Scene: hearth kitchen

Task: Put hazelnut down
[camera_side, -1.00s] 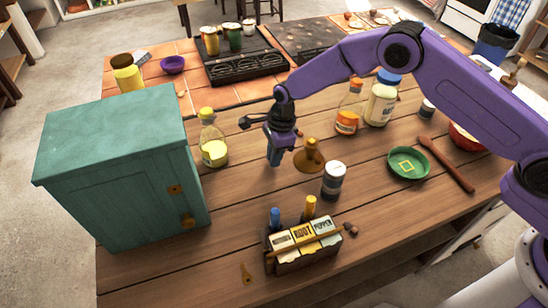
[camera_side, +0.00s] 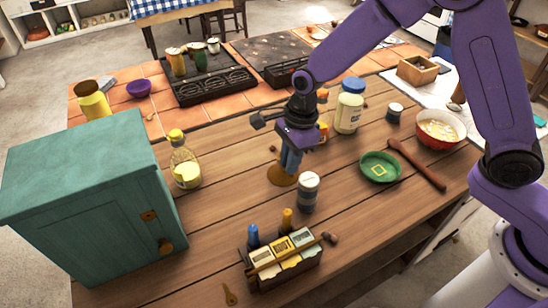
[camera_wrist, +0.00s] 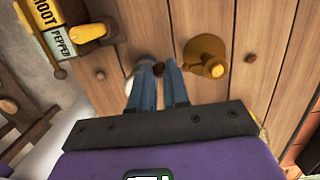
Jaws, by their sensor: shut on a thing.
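My gripper (camera_side: 290,170) is over the middle of the wooden table, in front of a brass bell-shaped item (camera_side: 283,180) in the side view. In the wrist view, my gripper (camera_wrist: 158,78) has its blue fingers nearly together at the tips. A small brown hazelnut (camera_wrist: 158,69) shows between the fingertips. The side view does not show it clearly. The brass item (camera_wrist: 205,57) is just right of the fingers in the wrist view. How high the fingertips are above the table is hard to tell.
A white-lidded jar (camera_side: 308,192) stands close by. A rack of packets (camera_side: 285,262), a green dish (camera_side: 380,168), an oil bottle (camera_side: 184,165) and a teal cabinet (camera_side: 85,205) surround the area. Another nut (camera_wrist: 249,57) lies on the planks. Bare planks lie left of the gripper.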

